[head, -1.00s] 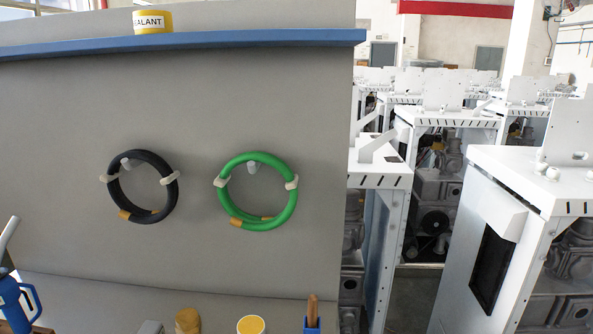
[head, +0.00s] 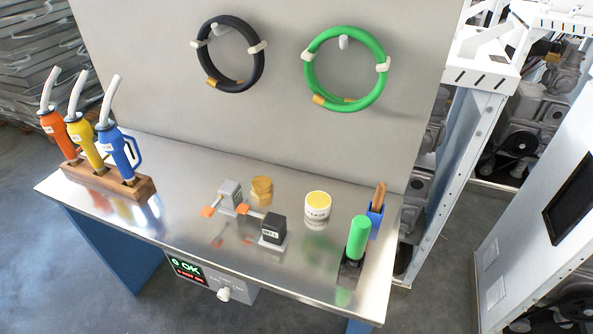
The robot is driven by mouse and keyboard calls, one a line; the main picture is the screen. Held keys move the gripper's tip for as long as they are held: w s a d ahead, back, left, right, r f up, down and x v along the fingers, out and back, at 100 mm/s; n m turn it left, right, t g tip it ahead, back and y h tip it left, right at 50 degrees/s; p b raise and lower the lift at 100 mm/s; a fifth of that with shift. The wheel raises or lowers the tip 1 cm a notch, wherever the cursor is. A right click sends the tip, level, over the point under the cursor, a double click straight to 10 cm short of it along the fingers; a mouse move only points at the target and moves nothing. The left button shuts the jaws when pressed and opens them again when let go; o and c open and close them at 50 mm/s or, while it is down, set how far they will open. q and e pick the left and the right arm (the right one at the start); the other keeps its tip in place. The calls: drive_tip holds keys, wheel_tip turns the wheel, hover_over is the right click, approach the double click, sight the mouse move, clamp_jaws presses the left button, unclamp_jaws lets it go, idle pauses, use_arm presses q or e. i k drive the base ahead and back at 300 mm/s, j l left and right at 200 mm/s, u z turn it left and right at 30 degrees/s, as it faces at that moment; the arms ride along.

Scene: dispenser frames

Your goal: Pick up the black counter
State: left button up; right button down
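The black counter (head: 274,228) is a small dark box with a pale label on its front. It stands on the steel bench, near the middle, with an orange-tipped lever at its upper left. A similar grey counter (head: 230,192) with an orange-tipped lever stands behind it to the left. Neither of my grippers shows in the head view.
Three nozzled handles stand in a wooden block (head: 140,190) at left. Hoses hang behind.

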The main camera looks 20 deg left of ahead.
sight(273, 225)
drive_tip(key=z, duration=11.3)
